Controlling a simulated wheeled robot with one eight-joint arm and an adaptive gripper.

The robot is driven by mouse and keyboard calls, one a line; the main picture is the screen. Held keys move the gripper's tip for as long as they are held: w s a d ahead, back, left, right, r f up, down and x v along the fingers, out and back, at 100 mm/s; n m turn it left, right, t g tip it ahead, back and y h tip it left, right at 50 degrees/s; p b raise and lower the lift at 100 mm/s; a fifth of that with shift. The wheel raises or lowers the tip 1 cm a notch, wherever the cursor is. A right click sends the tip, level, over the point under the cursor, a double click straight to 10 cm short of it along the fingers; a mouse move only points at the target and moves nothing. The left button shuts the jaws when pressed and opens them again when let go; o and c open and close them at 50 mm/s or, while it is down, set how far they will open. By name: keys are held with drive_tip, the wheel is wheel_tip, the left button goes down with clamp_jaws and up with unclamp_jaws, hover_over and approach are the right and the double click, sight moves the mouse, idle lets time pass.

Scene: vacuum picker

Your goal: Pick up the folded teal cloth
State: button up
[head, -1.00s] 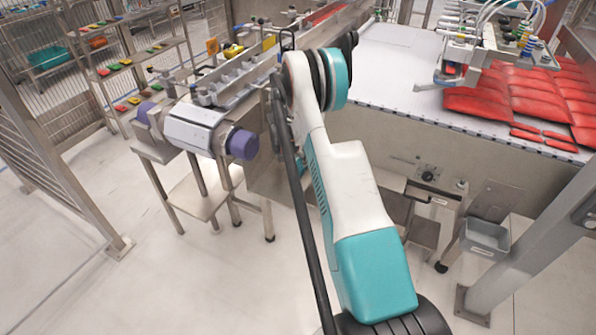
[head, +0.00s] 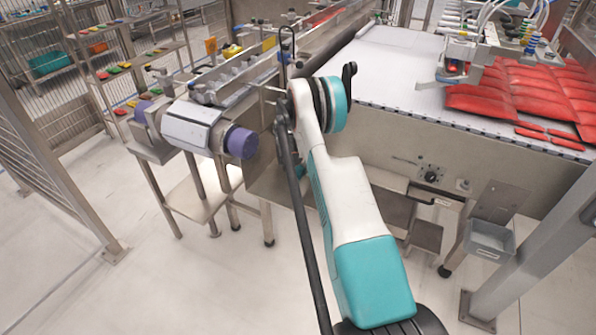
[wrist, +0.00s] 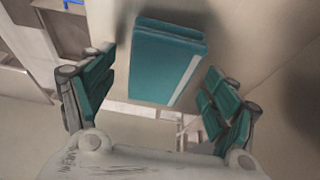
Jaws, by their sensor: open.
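The folded teal cloth (wrist: 162,68) shows in the wrist view as a thick, flat block with a pale stripe along its right edge. It lies on a pale beige surface (wrist: 230,30). My gripper (wrist: 152,85) is open, with one teal-padded finger on each side of the cloth in the picture. Gaps show between the cloth and both fingers. I cannot tell how far the cloth is below the fingertips. In the head view the cloth is not visible, and my gripper is hidden behind my arm.
A roller with purple ends (head: 241,143) stands left of my arm. A white conveyor (head: 400,60) with red pouches (head: 545,95) runs at the right behind it. A grey bin (head: 490,242) hangs below the conveyor. The floor at the left front is clear.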

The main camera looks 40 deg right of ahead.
drive_tip(key=shift+f, duration=0.25)
idle(0.4)
drive_tip(key=shift+c, duration=0.6)
drive_tip(key=c, duration=0.9)
